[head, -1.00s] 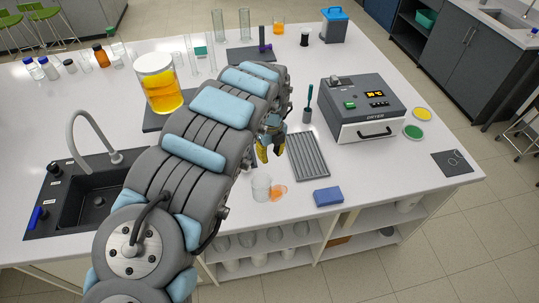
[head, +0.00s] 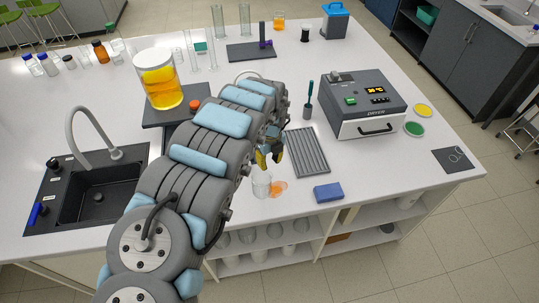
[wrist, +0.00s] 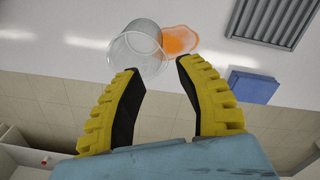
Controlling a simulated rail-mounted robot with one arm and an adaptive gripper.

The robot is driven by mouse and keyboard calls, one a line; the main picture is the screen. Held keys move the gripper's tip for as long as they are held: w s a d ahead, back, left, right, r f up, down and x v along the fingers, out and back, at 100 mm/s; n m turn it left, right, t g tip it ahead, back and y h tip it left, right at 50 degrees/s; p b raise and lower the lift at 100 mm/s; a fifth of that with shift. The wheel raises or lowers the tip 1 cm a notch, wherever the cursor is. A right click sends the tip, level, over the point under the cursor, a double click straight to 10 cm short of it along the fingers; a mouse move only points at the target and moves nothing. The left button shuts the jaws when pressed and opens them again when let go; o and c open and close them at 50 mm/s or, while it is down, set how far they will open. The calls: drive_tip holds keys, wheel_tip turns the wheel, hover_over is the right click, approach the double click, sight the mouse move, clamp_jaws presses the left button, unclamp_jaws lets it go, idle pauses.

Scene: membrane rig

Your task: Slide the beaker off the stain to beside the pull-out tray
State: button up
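The clear glass beaker (head: 261,186) stands upright near the front edge of the white worktop. The orange stain (head: 279,188) spreads out from its right side. In the wrist view the beaker (wrist: 128,54) overlaps the left part of the stain (wrist: 180,40). My gripper (head: 268,158) is just behind and above the beaker. In the wrist view my gripper (wrist: 158,66) has its yellow-backed fingers apart, with nothing held between them. Its left fingertip overlaps the beaker's rim in the picture; I cannot tell contact. A grey ridged tray (head: 307,152) lies behind and right of the stain.
A blue sponge (head: 328,193) lies right of the stain, also in the wrist view (wrist: 252,86). The dryer (head: 368,104) with a front handle stands beyond the ridged tray. The sink (head: 95,200) is at left. The worktop between sponge and dryer is clear.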

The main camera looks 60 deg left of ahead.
hover_over(269, 180)
wheel_tip(269, 180, down, 6)
drive_tip(key=shift+r, duration=0.1)
drive_tip(key=shift+w+f, duration=0.15)
drive_tip(key=shift+f, duration=2.65)
clamp_jaws()
